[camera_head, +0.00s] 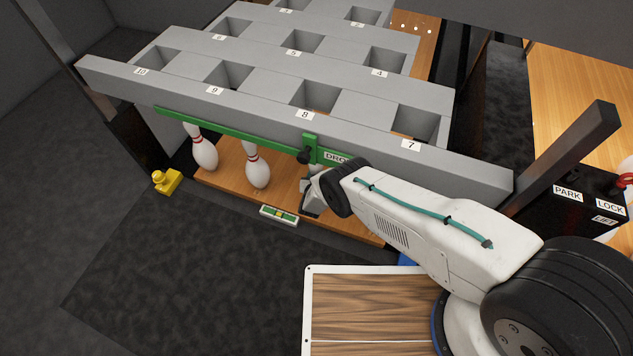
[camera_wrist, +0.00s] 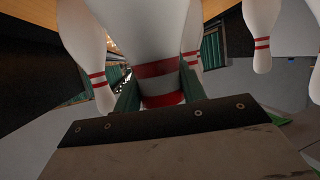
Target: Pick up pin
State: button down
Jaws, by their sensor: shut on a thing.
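My gripper (camera_wrist: 160,92) is shut on the neck of a white pin (camera_wrist: 150,30) with red bands, its two green-padded fingers on either side of it. In the head view my gripper (camera_head: 312,195) is low at the front edge of the wooden deck, below the green bar, mostly behind my own arm. The held pin cannot be made out there. Two other white pins, the left one (camera_head: 204,150) and the right one (camera_head: 257,168), stand upright on the deck to the left of my gripper.
A grey rack (camera_head: 270,70) with numbered square openings stands over the pins. The green bar (camera_head: 235,132) runs along its front. A yellow object (camera_head: 166,181) and a small green-and-white level (camera_head: 279,215) lie in front.

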aim_at(316, 170)
jog(key=shift+w+a+r, duration=0.1)
jog(key=shift+w+r, duration=0.05)
jog(key=shift+r, duration=0.1)
jog(key=shift+r, duration=1.5)
jog(key=shift+s+r, duration=0.1)
jog(key=shift+s, duration=0.1)
jog(key=s+d, duration=0.2)
jog(key=s, duration=0.5)
jog(key=s+d+r, duration=0.1)
jog(key=s+d, duration=0.2)
jog(key=s, duration=0.5)
jog(key=shift+r, duration=0.15)
jog(key=shift+d, duration=0.1)
jog(key=c, duration=1.6)
grip_release()
grip_shut()
